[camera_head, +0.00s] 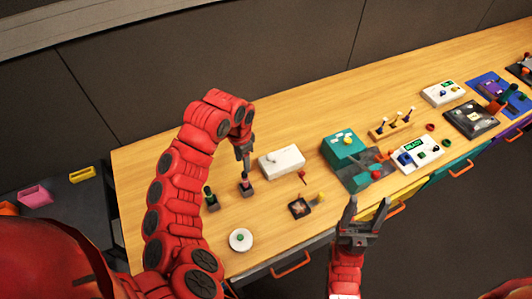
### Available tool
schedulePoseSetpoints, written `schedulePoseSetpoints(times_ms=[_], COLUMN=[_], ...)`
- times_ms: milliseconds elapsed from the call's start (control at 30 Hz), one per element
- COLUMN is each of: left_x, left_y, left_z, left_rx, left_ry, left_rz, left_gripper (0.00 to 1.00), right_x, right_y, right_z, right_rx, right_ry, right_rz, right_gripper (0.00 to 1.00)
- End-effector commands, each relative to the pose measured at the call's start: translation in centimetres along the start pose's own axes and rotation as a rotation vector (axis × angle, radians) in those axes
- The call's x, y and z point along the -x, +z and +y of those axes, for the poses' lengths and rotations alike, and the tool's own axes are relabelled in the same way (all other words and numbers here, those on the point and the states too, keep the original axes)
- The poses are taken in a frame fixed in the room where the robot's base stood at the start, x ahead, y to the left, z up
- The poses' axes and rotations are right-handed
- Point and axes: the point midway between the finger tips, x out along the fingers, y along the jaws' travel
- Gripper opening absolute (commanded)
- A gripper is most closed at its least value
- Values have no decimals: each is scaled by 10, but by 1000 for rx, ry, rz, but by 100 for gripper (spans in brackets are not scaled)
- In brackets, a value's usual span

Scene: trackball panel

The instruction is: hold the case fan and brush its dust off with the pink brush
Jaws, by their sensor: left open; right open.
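A small dark square piece (300,208) with a brownish centre, which looks like the case fan, lies on the wooden table near its front edge. A small dark block (247,190) with a reddish-pink top stands on the table; it may hold the pink brush, but it is too small to be sure. My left gripper (245,170) points down right over that block, fingers open; I cannot tell whether they touch it. My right gripper (354,212) is open and empty, fingers pointing up in the picture, in front of the table edge and right of the fan.
A similar dark block with a green top (210,198) stands left of my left gripper. A white disc (241,240) lies at the front left. A white box (282,162), a teal box (344,150) and several panels stand to the right. The back left tabletop is clear.

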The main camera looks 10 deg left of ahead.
Motion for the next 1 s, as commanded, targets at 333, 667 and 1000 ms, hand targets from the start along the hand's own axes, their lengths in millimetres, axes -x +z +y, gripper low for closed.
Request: schedulePoseSetpoints(times_ms=[333,667,1000], left_x=[0,0,0], left_y=[1,0,0], left_z=[1,1,0], left_rx=[-1,0,0], left_ry=[3,2,1], left_rz=[-4,-3,-2], left_gripper=[50,50,50], right_x=[-2,30,102], right_y=[54,242,374], right_z=[3,0,-16], right_rx=[-2,20,69], right_ry=[-14,-125,-325], right_rz=[-151,-737,-1340], right_gripper=[61,61,61])
